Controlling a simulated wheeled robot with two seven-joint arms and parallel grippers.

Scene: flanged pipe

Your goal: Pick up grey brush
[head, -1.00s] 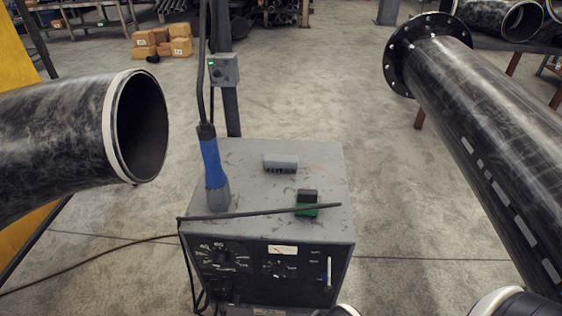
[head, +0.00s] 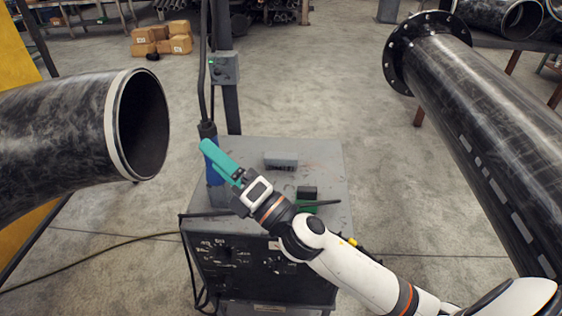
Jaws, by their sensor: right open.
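The grey brush (head: 281,160) lies on the grey top of the welding machine (head: 325,158), toward its back edge. My right gripper (head: 213,155) has teal fingers and reaches in from the lower right, over the left part of the machine top. It is open, with no object visible in it. Its fingers are left of the grey brush and apart from it, in front of the blue-handled tool in this view. My left gripper is out of view.
The blue-handled tool (head: 214,175) stands at the machine's left, partly hidden.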

